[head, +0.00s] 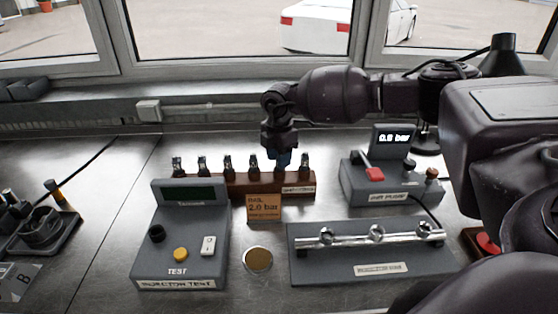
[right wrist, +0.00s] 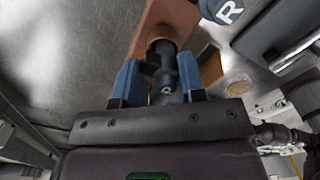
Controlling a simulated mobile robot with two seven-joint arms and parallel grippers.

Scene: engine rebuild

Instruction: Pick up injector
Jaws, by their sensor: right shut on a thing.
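Several dark injectors stand in a row along a brown wooden rack (head: 240,186) at the back of the metal bench, one of them at its left end (head: 177,166). My right gripper (head: 281,160) reaches down over the right part of the rack. In the right wrist view its blue fingers (right wrist: 158,84) are shut on a dark injector (right wrist: 166,72), one finger on each side. The injector's lower end is at the rack's hole; I cannot tell whether it is raised. In the head view the gripper mostly hides this injector. My left gripper is not in view.
A grey injector test box (head: 180,245) stands at front left, beside a small card reading 2.0 bar (head: 264,207) and a round disc (head: 257,260). A rail fixture (head: 370,252) and a pump box (head: 385,185) stand to the right. A tray (head: 45,235) lies far left.

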